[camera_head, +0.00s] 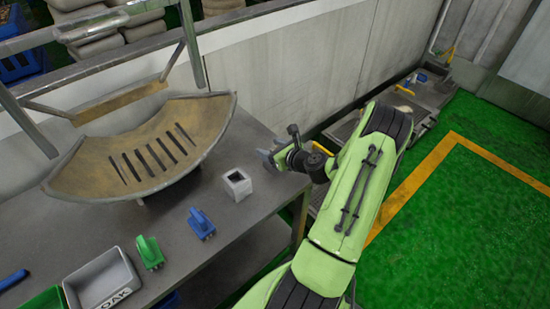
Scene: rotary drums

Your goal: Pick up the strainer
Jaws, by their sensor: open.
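A large curved brown pan (145,145) with several dark slots through it sits on the grey bench at the left; it is the thing that looks most like a strainer, though I cannot be sure. My gripper (268,157) is at the end of my green arm, over the bench's back right edge. It is open, and I see nothing between its fingers, though they show small. It is to the right of the slotted pan and apart from it.
On the bench (215,257) stand a small white hollow block (236,186), a blue handled piece (201,224), a green one (149,252) and a grey bin marked OAK (103,283). A metal frame (110,103) stands behind the pan. Green floor (480,235) lies open at right.

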